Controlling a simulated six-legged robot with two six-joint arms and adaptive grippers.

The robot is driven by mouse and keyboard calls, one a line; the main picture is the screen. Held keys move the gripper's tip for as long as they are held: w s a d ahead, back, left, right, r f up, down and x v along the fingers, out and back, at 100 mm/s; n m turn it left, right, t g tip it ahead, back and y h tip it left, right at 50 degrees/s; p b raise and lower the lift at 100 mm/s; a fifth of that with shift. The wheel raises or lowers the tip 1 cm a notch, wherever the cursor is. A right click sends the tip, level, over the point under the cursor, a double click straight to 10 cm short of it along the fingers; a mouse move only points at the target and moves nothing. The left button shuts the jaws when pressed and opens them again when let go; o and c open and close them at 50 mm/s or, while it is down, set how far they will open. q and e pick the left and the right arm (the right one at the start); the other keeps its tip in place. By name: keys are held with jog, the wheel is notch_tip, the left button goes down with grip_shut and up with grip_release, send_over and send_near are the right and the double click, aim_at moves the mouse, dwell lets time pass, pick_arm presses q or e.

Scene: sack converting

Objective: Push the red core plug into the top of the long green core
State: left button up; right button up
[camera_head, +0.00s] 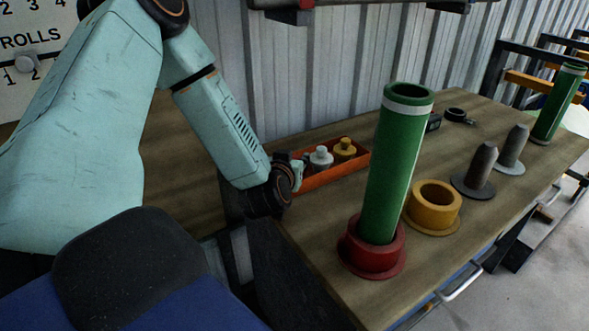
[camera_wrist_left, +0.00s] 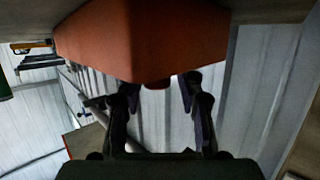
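The long green core (camera_head: 398,160) stands upright in a red flanged holder (camera_head: 352,252) on the bench; its top is open with a white band. My left gripper (camera_head: 292,176) is at the near left end of the orange tray (camera_head: 325,178), left of the core, partly hidden by my wrist. In the left wrist view the gripper's fingers (camera_wrist_left: 158,95) are apart, with the tray's orange end (camera_wrist_left: 180,45) above them. A small dark red knob (camera_wrist_left: 158,84) shows between the fingertips, possibly the red core plug; contact cannot be told. No red plug is clear in the head view. My right gripper is out of view.
White (camera_head: 321,157) and yellow (camera_head: 345,149) plugs sit in the tray. A yellow ring holder (camera_head: 434,203), brown (camera_head: 481,166) and grey (camera_head: 512,150) posts and another green core (camera_head: 558,103) stand to the right. A corrugated wall (camera_head: 330,70) is behind the bench.

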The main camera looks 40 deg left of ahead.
pick_arm(q)
jog(key=shift+a, duration=0.1)
jog(key=shift+c, duration=0.7)
jog(key=shift+w+d, duration=0.2)
jog(key=shift+d, duration=0.15)
jog(key=c, duration=0.5)
grip_shut()
jog(key=shift+s+a, duration=0.1)
jog(key=shift+a, duration=0.15)
